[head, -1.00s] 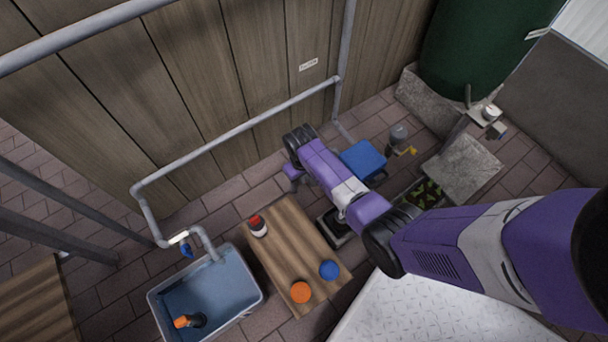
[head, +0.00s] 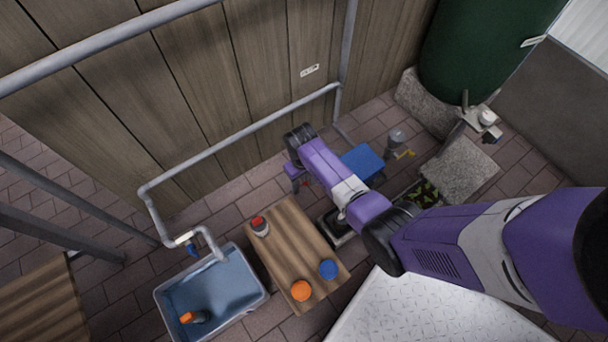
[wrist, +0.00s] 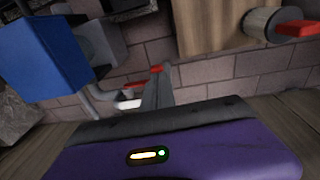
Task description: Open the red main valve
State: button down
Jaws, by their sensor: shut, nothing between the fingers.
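A small red part (wrist: 134,84), which looks like the valve's handle, shows in the wrist view on a grey pipe (wrist: 101,94) above the brick paving. My gripper (wrist: 158,72) is shut with nothing in it, its fingers right beside the red part and overlapping it in view. I cannot tell whether they touch. In the head view my gripper (head: 302,187) points down between the plank wall and the wooden table, with a speck of red beside it. Most of the valve is hidden there by my arm.
The wooden table (head: 285,255) carries a red-capped bottle (head: 260,227), an orange item (head: 301,290) and a blue item (head: 328,269). A blue box (head: 363,162) stands right of my gripper. A water basin (head: 228,290) is at lower left. A pipe (head: 240,133) runs along the wall.

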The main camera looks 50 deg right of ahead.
notch_tip(320, 180, up, 12)
jog(key=a+p, duration=0.2)
jog(key=p, duration=0.4)
jog(key=shift+s, duration=0.2)
jog(key=shift+w, duration=0.15)
